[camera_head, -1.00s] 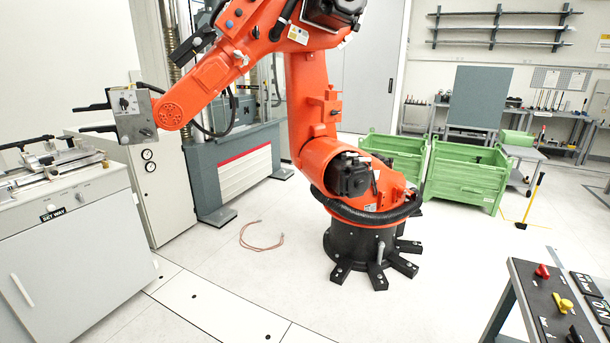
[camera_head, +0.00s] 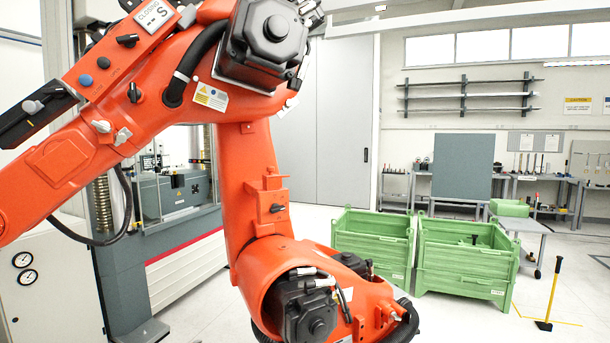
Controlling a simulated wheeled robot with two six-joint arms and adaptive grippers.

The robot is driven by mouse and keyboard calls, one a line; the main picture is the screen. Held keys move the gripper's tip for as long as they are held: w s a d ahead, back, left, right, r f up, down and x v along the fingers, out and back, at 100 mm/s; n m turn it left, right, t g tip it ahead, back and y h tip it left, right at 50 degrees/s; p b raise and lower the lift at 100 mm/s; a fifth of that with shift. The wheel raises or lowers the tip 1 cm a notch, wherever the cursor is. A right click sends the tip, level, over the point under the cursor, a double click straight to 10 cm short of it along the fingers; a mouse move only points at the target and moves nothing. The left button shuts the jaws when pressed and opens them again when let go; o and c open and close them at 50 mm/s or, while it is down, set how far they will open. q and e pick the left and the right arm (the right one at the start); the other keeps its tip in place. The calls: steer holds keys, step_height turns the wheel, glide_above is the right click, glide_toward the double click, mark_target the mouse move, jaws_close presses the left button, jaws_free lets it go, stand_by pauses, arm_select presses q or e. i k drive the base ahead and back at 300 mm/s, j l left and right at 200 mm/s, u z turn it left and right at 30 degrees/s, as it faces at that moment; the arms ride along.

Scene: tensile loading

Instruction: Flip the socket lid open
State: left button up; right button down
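A large orange industrial robot arm (camera_head: 240,170) fills the left and middle of the head view. Its upper link carries a small panel with a dark knob (camera_head: 126,40), a blue button (camera_head: 85,80) and a white "CLOSING" label (camera_head: 153,15). A dark box with a grey knob (camera_head: 33,106) sticks out at the link's left side. I cannot make out for certain which part is the socket lid, or whether it is open or shut. Neither of my grippers is in view.
A grey testing machine (camera_head: 122,260) stands behind the orange arm at left. Two green crates (camera_head: 460,272) stand on the floor at right, with a yellow-handled tool (camera_head: 553,292) beside them. Benches and a grey board (camera_head: 463,167) line the back wall. Open floor shows at lower right.

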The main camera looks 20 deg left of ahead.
mark_target(269, 170)
steer(key=i+l+u, duration=0.1)
steer(key=i+u, duration=0.25)
steer(key=i, duration=0.15)
steer(key=i+l+u, duration=0.35)
steer(key=i, duration=0.2)
steer(key=i+l+u, duration=0.1)
steer(key=u, duration=0.3)
steer(key=i+l+u, duration=0.1)
steer(key=u, duration=0.35)
steer(key=i+l+u, duration=0.1)
steer(key=u, duration=0.3)
steer(key=l+u, duration=0.2)
steer(key=u, duration=0.25)
steer(key=l+u, duration=0.2)
steer(key=u, duration=0.2)
steer(key=l+u, duration=0.2)
steer(key=u, duration=0.25)
steer(key=i+l, duration=0.05)
